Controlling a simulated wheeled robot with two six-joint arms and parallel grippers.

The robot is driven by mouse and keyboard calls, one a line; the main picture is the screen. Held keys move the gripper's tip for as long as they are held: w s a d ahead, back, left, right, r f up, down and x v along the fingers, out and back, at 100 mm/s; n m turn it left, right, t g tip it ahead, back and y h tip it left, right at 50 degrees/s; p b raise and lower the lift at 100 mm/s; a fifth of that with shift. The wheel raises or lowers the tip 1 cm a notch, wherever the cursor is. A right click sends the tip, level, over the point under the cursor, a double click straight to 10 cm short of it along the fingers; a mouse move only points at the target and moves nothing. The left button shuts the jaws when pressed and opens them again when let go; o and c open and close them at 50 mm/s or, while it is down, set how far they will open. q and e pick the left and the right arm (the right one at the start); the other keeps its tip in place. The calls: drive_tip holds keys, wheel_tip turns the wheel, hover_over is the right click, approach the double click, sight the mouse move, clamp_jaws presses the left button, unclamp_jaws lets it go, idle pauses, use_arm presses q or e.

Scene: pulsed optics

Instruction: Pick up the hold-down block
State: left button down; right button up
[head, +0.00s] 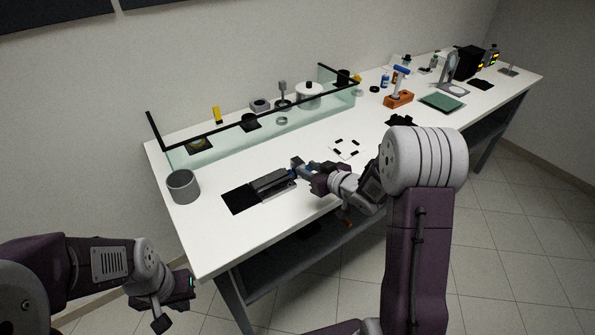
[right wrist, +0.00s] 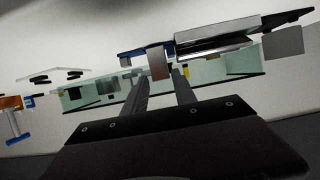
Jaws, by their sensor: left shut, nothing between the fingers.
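A long black and silver fixture (head: 270,184) with blue parts near its right end lies on the white table; it also shows in the right wrist view (right wrist: 215,42). A small copper-brown block (right wrist: 158,66) at the fixture's end may be the hold-down block, but I cannot be sure. My right gripper (head: 304,170) is at the fixture's right end. In the right wrist view its two fingers (right wrist: 162,88) are apart, with the brown block showing between and beyond their tips. My left gripper (head: 162,319) is shut and empty, low in front of the table's left end.
A grey cup (head: 183,187) stands left of the black mat (head: 238,201). A clear screen with black rails (head: 225,142) runs behind the fixture. An orange stand (head: 398,99) and a green board (head: 442,103) are farther right. The front-left table top is clear.

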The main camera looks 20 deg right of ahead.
sight(302, 165)
drive_tip(key=shift+w+a+f, duration=0.1)
drive_tip(key=shift+w+f, duration=0.2)
drive_tip(key=shift+w, duration=0.3)
drive_tip(key=x, duration=0.5)
drive_tip(key=shift+a+r, duration=0.1)
drive_tip(key=shift+a, duration=0.05)
drive_tip(key=shift+r, duration=0.1)
drive_tip(key=shift+c, duration=0.3)
clamp_jaws()
idle(0.4)
